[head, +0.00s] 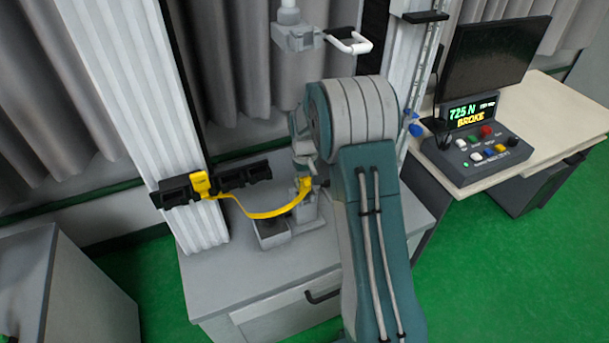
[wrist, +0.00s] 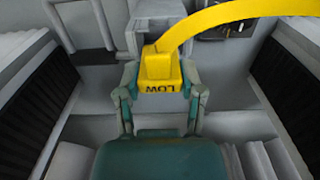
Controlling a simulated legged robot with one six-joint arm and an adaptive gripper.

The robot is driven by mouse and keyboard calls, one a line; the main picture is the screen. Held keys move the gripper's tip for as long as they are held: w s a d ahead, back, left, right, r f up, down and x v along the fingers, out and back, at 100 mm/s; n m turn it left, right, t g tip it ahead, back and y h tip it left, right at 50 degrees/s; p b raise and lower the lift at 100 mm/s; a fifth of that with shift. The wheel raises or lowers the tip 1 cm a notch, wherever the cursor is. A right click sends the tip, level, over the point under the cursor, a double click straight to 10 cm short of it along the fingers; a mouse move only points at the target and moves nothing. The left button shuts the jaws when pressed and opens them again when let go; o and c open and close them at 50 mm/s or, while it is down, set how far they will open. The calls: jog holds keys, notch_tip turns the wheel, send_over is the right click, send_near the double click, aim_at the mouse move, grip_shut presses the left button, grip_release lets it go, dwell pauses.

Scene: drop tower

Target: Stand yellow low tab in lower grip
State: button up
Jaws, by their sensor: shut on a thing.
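The yellow low tab (wrist: 160,72), marked LOW, is between the two fingers of my gripper (wrist: 160,88) in the wrist view. It also shows in the head view (head: 305,187), at one end of a curved yellow strap (head: 255,213). My gripper is shut on it; my arm partly hides the fingers in the head view. A grey fixture, seemingly the lower grip (head: 305,215), stands on the bench just below the tab. In the wrist view a grey block (wrist: 152,12) lies just beyond the tab. I cannot tell whether tab and grip touch.
The strap's other yellow end (head: 200,184) sits at a black rack (head: 240,175) on the left. A grey tray (head: 273,233) is beside the lower grip. An upper fixture with a white handle (head: 348,43) hangs above. A control box (head: 478,145) reads "725 N BROKE".

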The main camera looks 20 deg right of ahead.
aim_at(305, 191)
jog(key=shift+f, duration=1.55)
jog(key=o, duration=1)
notch_tip(305, 191, up, 11)
jog(key=shift+r, duration=0.45)
